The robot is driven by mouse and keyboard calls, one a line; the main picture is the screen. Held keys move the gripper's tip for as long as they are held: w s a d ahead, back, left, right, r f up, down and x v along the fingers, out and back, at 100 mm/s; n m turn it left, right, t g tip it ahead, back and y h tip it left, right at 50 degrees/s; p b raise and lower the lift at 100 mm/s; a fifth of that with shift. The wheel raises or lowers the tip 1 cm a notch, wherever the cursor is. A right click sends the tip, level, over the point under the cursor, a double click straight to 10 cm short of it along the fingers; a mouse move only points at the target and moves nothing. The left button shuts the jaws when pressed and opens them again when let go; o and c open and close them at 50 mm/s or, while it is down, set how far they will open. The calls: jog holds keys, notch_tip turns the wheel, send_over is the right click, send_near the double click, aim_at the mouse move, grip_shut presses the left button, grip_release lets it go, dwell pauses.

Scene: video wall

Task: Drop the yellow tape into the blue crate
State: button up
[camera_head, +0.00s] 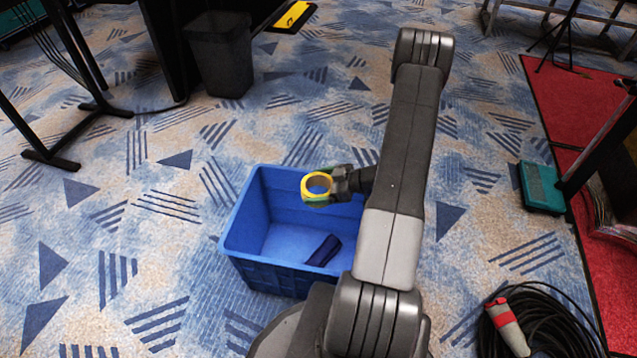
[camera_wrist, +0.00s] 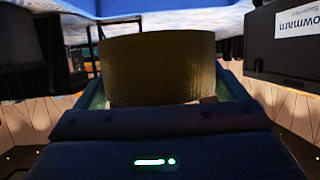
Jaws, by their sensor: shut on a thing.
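The yellow tape (camera_head: 317,182) is a ring held by my gripper (camera_head: 322,188) above the blue crate (camera_head: 236,246). In the wrist view the tape (camera_wrist: 158,68) fills the middle, dark yellow, between the two fingers of my gripper (camera_wrist: 160,95). The crate is open at the top and stands on the carpet left of my arm. A dark blue object (camera_head: 324,250) lies on the crate floor. The tape appears over the back right part of the crate opening. Part of the crate's right side is hidden behind my arm.
A dark waste bin (camera_head: 219,55) stands at the back left beside black furniture legs. A coil of black cable (camera_head: 545,325) with a red and beige piece lies at the front right. A red mat (camera_head: 560,100) lies at the right. The carpet left of the crate is clear.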

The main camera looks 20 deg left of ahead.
notch_tip(320, 180, down, 6)
jog(key=b, duration=0.4)
jog(key=shift+b, duration=0.4)
jog(key=o, duration=0.8)
jog(key=shift+o, duration=0.2)
jog(key=shift+d+r, duration=0.1)
jog(key=p+v, duration=0.4)
jog(key=v, duration=0.9)
jog(key=shift+d, duration=0.3)
